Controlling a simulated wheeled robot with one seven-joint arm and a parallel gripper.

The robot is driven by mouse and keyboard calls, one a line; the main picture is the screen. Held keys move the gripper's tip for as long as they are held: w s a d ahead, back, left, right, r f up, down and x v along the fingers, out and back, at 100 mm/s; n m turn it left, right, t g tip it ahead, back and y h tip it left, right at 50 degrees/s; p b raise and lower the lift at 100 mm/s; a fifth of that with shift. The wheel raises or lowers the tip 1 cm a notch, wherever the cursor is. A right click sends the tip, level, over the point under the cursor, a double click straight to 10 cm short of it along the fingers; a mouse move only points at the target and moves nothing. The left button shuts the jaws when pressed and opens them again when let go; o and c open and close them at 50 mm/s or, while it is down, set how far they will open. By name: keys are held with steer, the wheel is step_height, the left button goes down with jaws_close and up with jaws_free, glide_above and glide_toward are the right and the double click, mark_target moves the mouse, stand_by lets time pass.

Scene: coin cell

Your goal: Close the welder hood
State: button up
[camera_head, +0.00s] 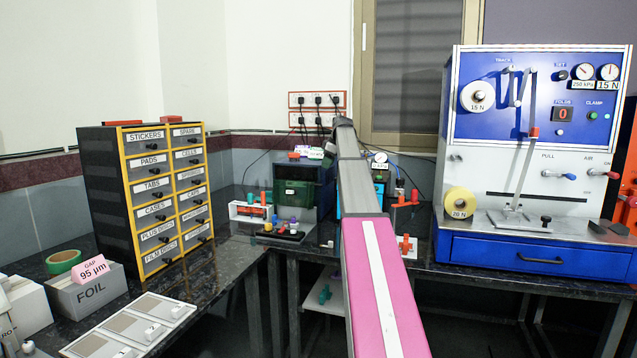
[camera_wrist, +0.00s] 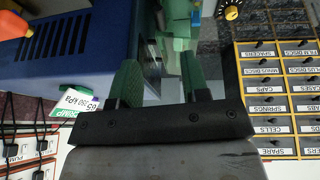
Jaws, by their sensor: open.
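A dark box with a green front panel (camera_head: 293,193), which looks like the welder with its hood, stands on the back bench in the head view. Whether its hood is raised or lowered is hard to tell at this size. My arm reaches over the bench beside it, and my gripper's jaws are not clear in the head view. In the wrist view my gripper (camera_wrist: 159,76) has its two green fingers apart, with nothing clearly held between them. A dark blue housing (camera_wrist: 75,55) is close on the left of the fingers, and a pale greenish surface lies behind them.
A yellow-fronted drawer cabinet (camera_head: 167,200) stands left, also upside down in the wrist view (camera_wrist: 277,95). Small coloured parts sit on a black tray (camera_head: 277,232) before the green-fronted box. A blue winding machine (camera_head: 540,95) stands right. A sign card (camera_wrist: 76,103) is near my gripper.

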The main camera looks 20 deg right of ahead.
steer(key=x, duration=1)
jaws_close()
